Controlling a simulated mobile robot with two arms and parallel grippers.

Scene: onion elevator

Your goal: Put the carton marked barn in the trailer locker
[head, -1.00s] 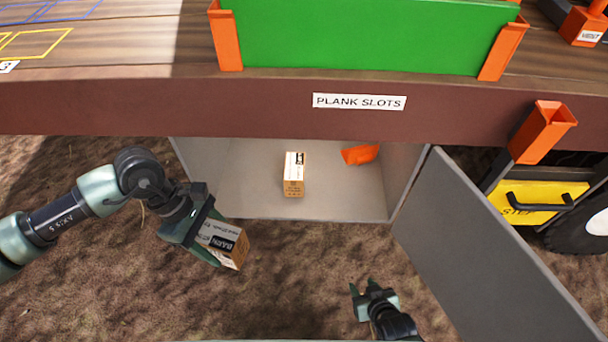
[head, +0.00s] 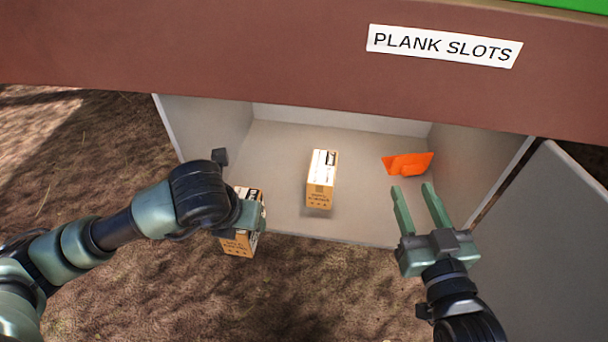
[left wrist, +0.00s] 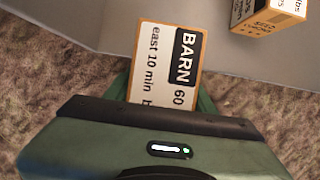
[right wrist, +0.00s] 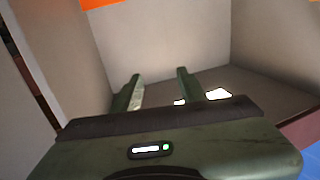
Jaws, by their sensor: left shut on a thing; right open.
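The barn carton (head: 239,244) is held in my left gripper (head: 250,214), which is shut on it at the locker's front left edge. In the left wrist view its label (left wrist: 168,65) reads BARN, between the fingers. The trailer locker (head: 270,150) is an open grey compartment under the trailer bed. My right gripper (head: 415,205) is open and empty, its fingers pointing into the locker's right side. In the right wrist view the fingers (right wrist: 155,90) stand apart with nothing between them.
Another carton (head: 319,190) stands inside the locker near the middle; it also shows in the left wrist view (left wrist: 262,14). An orange object (head: 407,163) lies at the locker's back right. The open locker door (head: 550,240) stands at the right. Floor between the carton and the left wall is clear.

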